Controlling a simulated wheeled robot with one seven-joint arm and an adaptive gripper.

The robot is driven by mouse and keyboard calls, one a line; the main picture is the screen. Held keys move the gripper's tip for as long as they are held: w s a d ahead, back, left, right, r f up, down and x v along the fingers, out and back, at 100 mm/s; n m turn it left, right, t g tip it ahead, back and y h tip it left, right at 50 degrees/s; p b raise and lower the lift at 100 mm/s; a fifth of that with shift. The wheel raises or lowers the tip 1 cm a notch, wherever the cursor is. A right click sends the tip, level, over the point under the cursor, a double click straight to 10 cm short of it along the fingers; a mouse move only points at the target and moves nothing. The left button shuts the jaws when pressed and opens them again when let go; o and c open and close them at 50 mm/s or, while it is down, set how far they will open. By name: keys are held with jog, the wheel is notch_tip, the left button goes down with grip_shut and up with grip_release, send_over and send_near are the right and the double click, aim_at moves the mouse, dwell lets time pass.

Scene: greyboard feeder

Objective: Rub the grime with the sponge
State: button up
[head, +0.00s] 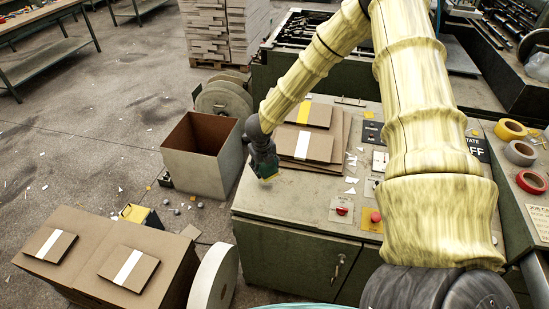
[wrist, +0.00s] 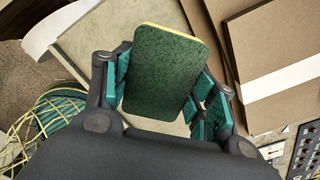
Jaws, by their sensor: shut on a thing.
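The sponge (wrist: 161,72) has a dark green scouring face and a thin yellow edge. In the wrist view it stands between the teal pads of my gripper (wrist: 163,98), which is shut on it. In the head view my gripper (head: 264,165) hangs over the left edge of the green cabinet's top (head: 283,208), and a small yellow-green part of the sponge (head: 269,179) shows below it. I cannot tell whether the sponge touches the top. I cannot make out a clear grime patch on the cabinet top; part may be hidden by my arm.
Stacked cardboard (head: 327,170) lies behind my gripper. White paper scraps (head: 351,181) and a red button (head: 376,217) are to the right. An open box (head: 190,178) stands left. Tape rolls (head: 520,153) lie far right. The cabinet top's front left is mostly clear.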

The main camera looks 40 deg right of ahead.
jog(key=b, duration=0.3)
send_over(265, 188)
jog(key=w+d, duration=0.2)
jog(key=shift+s+a+x, duration=0.15)
jog(key=shift+x, duration=0.8)
jog(key=shift+s+a+x, duration=0.1)
jog(key=shift+s+x, duration=0.05)
jog(key=shift+x, duration=0.75)
jog(key=shift+s+a+x, duration=0.15)
jog(key=shift+x, duration=0.8)
jog(key=shift+b+x, duration=0.7)
jog(key=shift+x, duration=0.3)
jog(key=shift+s, duration=0.1)
jog(key=shift+s+a+f+b, duration=0.3)
jog(key=shift+s+a+b, duration=0.3)
jog(key=shift+a, duration=0.15)
jog(key=shift+s+a+f+b, duration=0.25)
jog(key=shift+s+a+b, duration=0.25)
jog(key=shift+s+a, duration=0.2)
jog(key=shift+w, duration=0.1)
jog(key=shift+w+d+r+p, duration=0.2)
jog(key=shift+d+r+p, duration=0.1)
jog(key=shift+p, duration=0.1)
jog(key=shift+w+d+r+p, duration=0.2)
jog(key=shift+w+d+p, duration=0.7)
jog(key=shift+w+d, duration=0.25)
jog(key=shift+s+r, duration=0.1)
jog(key=shift+p+v, duration=1.85)
jog(key=shift+v, duration=1.1)
